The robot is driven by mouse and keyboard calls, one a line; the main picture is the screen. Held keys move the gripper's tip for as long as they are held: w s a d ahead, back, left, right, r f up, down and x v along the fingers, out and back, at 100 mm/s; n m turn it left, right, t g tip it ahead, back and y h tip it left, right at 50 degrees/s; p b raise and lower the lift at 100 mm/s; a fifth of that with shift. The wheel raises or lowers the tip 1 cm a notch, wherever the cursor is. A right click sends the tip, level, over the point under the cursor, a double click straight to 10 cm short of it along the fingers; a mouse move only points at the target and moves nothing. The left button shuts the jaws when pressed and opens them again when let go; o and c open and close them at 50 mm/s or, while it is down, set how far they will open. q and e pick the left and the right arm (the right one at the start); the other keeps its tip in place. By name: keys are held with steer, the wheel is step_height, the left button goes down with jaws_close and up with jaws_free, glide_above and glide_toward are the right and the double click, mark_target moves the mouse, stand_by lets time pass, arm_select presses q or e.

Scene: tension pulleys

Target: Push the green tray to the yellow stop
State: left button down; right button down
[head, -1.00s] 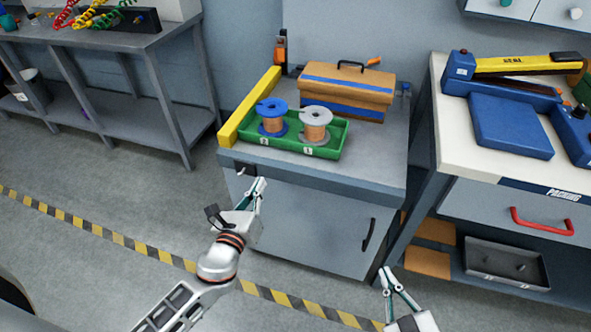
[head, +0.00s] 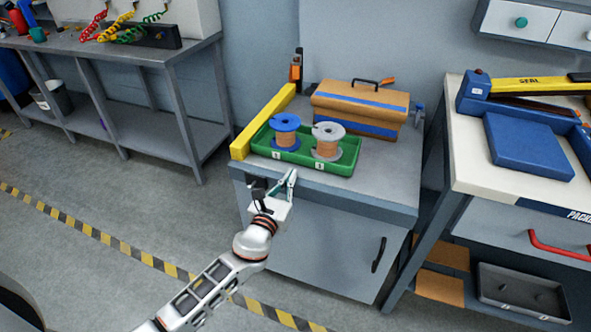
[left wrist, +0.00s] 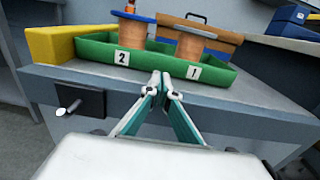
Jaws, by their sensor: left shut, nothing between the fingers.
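The green tray (head: 337,168) lies on the grey cabinet top and holds a blue spool (head: 286,123) and a grey spool (head: 328,129), both wound with copper-coloured wire. The yellow stop (head: 262,122) is a long bar at the tray's left end; the two look very close, and I cannot tell if they touch. My left gripper (head: 291,175) is shut and empty, just in front of the tray's near side. In the left wrist view its fingertips (left wrist: 160,80) overlap the tray's front wall (left wrist: 150,62) between labels 2 and 1; contact is unclear. My right gripper is out of view.
A brown toolbox (head: 360,107) with a blue band stands behind the tray. The cabinet top (head: 385,185) is clear right of the tray. A white packing bench (head: 475,150) with a blue sealer (head: 525,145) stands to the right. A black fixture (left wrist: 80,102) sits on the cabinet's front edge.

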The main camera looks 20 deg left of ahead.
mark_target(298, 162)
arm_select(q)
steer(key=shift+w+b, duration=0.3)
steer(key=shift+w, duration=1.7)
steer(key=shift+w, duration=1.15)
steer(key=shift+s, duration=0.15)
